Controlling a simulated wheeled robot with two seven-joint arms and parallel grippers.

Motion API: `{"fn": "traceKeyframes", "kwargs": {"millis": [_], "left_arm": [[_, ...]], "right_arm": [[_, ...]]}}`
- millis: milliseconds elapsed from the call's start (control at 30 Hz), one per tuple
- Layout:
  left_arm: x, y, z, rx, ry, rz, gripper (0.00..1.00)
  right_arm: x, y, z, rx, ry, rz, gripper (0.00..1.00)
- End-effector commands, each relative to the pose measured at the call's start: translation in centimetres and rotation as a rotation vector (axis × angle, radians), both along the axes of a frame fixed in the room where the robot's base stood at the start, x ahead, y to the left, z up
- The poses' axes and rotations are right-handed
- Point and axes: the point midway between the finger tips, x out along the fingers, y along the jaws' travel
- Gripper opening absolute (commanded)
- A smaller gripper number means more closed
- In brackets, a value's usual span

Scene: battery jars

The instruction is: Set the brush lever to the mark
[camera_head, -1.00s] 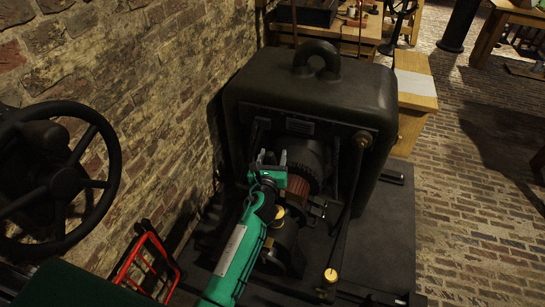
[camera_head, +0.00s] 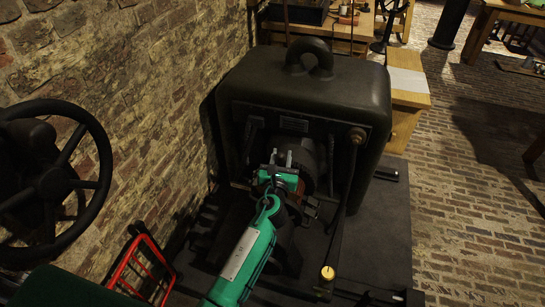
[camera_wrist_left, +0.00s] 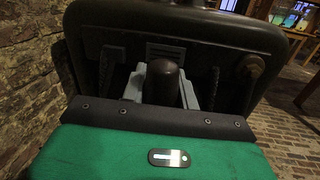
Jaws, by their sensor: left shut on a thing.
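The dark machine (camera_head: 305,90) stands on a dark base plate, its open front facing me. My left gripper (camera_head: 281,159) is at the round drum-like part (camera_head: 307,160) in that front. In the left wrist view its two grey fingers (camera_wrist_left: 161,88) stand on either side of a dark, round-ended handle (camera_wrist_left: 162,80), apparently the brush lever's. The fingers are shut on this handle. The lever's lower part is hidden behind the gripper body. I cannot make out the mark. My right gripper is not in view.
A long dark rod with a brass knob (camera_head: 327,273) stands right of my left arm. A black handwheel (camera_head: 55,182) and a red frame (camera_head: 143,268) are at the left by the brick wall.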

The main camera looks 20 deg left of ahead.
Motion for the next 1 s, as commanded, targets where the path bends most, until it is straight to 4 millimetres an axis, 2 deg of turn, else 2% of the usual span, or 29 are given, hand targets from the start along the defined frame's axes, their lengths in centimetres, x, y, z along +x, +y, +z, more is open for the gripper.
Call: {"fn": "traceKeyframes", "kwargs": {"millis": [233,267,367,767,867,1000], "left_arm": [[0.0,-0.2,0.0,-0.001,0.0,-0.003,0.0],[0.0,-0.2,0.0,-0.001,0.0,-0.003,0.32],[0.0,-0.1,0.0,-0.001,0.0,-0.002,0.52],[-0.6,-0.1,-0.1,-0.001,0.001,-0.001,0.52],[-1.8,-0.3,-0.1,-0.001,0.001,-0.002,0.52],[-4.4,-0.6,-0.3,-0.001,0.003,-0.002,0.52]], "right_arm": [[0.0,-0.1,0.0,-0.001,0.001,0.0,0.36],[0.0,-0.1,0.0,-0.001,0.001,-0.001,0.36],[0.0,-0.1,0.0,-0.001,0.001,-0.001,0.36],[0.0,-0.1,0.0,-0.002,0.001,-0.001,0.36],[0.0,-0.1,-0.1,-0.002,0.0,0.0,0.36],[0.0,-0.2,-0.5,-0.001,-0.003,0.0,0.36]]}}
